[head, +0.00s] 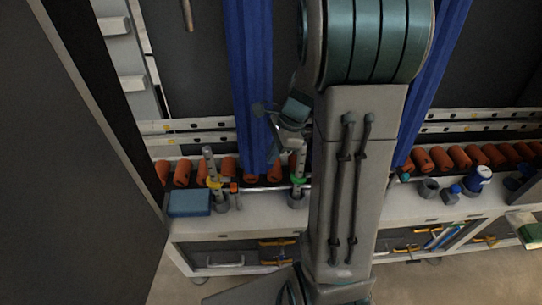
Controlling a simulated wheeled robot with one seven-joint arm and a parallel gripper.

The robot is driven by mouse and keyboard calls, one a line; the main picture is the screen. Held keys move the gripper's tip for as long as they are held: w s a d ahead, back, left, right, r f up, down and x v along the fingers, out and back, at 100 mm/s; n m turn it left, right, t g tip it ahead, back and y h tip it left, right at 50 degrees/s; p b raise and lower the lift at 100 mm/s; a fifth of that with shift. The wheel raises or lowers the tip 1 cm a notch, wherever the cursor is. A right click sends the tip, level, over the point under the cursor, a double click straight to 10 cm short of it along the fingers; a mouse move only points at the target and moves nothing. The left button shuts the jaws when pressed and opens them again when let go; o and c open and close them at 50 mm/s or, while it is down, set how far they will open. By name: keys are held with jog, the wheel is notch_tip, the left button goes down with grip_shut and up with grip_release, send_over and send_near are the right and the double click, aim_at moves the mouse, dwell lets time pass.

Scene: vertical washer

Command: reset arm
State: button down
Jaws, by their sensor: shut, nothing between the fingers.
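My arm fills the middle of the head view, with its large grey link in front of the bench. My gripper (264,113) is small and partly seen left of that link, in front of the blue curtain. It is shut and holds nothing. Two upright posts stand on the bench below it. The left post (209,163) has a yellow ring (215,183) around it. The right post (300,162) has a green ring (297,180) around it. My gripper looks apart from both posts.
A long bench (255,215) carries a blue box (189,203), a row of orange cylinders (440,157), a blue-and-white can (479,178) and a grey ring-shaped part (428,188). Blue curtains (250,60) hang behind. A large dark panel (60,170) blocks the left side.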

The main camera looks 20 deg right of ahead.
dwell(0.4)
jog(key=s+a+r+n+t+h, duration=0.1)
jog(key=s+a+r+n+h, duration=0.1)
jog(key=s+r+n, duration=0.3)
jog(key=s+a+r+n+t+h, duration=0.1)
jog(key=s+r+n, duration=0.5)
jog(key=n, duration=0.7)
jog(key=shift+s+a+r+n+h+p, duration=0.2)
jog(key=shift+s+a+n+h+p, duration=0.2)
jog(key=shift+s+a+h, duration=0.5)
jog(key=shift+w+a, duration=0.1)
jog(key=shift+w, duration=0.05)
